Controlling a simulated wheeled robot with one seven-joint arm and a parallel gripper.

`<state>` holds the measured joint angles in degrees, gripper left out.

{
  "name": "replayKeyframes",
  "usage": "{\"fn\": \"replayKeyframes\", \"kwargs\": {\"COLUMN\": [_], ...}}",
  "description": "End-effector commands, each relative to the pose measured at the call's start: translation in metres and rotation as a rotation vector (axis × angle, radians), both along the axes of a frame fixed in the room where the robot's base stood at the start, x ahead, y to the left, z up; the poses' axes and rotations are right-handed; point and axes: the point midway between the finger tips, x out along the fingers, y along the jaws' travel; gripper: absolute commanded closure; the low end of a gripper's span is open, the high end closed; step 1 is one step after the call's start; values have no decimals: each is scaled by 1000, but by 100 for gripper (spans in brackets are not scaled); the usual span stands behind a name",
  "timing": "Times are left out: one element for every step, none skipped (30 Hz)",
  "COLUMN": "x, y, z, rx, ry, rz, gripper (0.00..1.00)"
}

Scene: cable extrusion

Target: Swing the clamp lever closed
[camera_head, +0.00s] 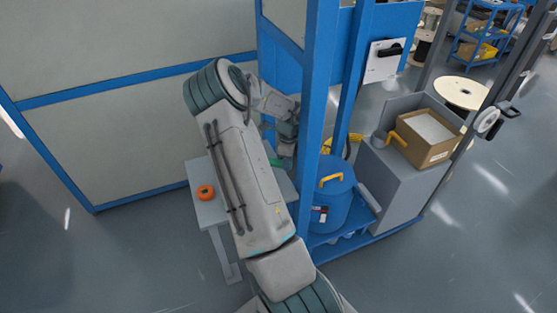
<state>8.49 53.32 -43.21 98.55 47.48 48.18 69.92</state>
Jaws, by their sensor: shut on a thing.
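My arm reaches up from the bottom and bends over at the top, its wrist coming down beside the blue post. My gripper (287,150) is partly seen at the left of this post; its fingertips are mostly hidden by my arm and the post. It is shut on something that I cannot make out. A small green piece (277,162) shows just below and left of it. I cannot pick out the clamp lever with certainty. A blue drum (322,210) with a yellow handle (331,180) on its lid stands right of the post.
The blue post (317,110) rises close to my wrist. A small grey table (211,211) with an orange ring (205,192) stands left of my arm. A grey cabinet (400,190) bears a cardboard box (425,137) at right. The floor at left front is clear.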

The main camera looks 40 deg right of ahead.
Motion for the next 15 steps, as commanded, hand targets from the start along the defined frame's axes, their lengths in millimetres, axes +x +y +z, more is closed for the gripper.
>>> {"fn": "replayKeyframes", "kwargs": {"x": [-1,-2,-2,-2,-2,-2,-2,-2,-2,-2,-2,-2,-2,-2,-1], "y": [-1,-2,-2,-2,-2,-2,-2,-2,-2,-2,-2,-2,-2,-2,-1], "z": [1,1,1,1,1,1,1,1,1,1,1,1,1,1,1], "rx": [1,1,0,0,0,0,0,0,0,0,-2,-2,-2,-2,-2], "ry": [-1,-1,-1,-1,-1,-1,-1,-1,-1,-1,-1,-1,-1,-1,-1], "rz": [-9,-12,-14,-15,-15,-15,-15,-15,-14,-14,-14,-13,-13,-13,-12], "gripper": [100,100,100,100,100,100,100,100,100,100,100,100,66,58,53]}}
